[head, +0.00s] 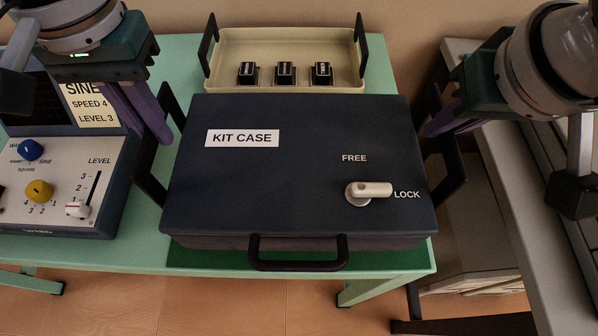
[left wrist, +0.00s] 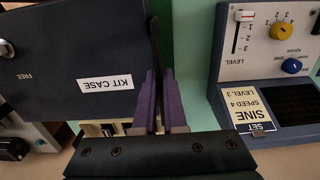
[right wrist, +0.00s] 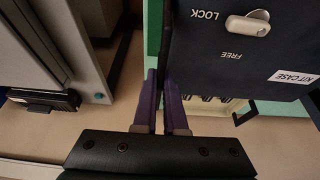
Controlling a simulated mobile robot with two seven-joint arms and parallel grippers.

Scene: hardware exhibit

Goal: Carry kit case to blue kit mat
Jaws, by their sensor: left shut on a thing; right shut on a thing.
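The dark blue kit case (head: 290,180) fills the middle of the head view, lid closed, above the green table. Its white knob (head: 370,192) points toward LOCK. My left gripper (head: 158,133) is shut on the case's left side handle (head: 146,185); its purple fingers also pinch that handle in the left wrist view (left wrist: 155,100). My right gripper (head: 432,127) is shut on the right side handle (head: 450,185), and its fingers also show in the right wrist view (right wrist: 162,100). I cannot tell how high the case is off the table. No blue kit mat is visible.
A cream tray (head: 290,45) with several black switch-like pieces stands behind the case. A SINE instrument panel (head: 60,190) stands close on the left. A darker green patch (head: 410,258) shows beneath the case. A grey bench (head: 530,190) lies to the right across a gap.

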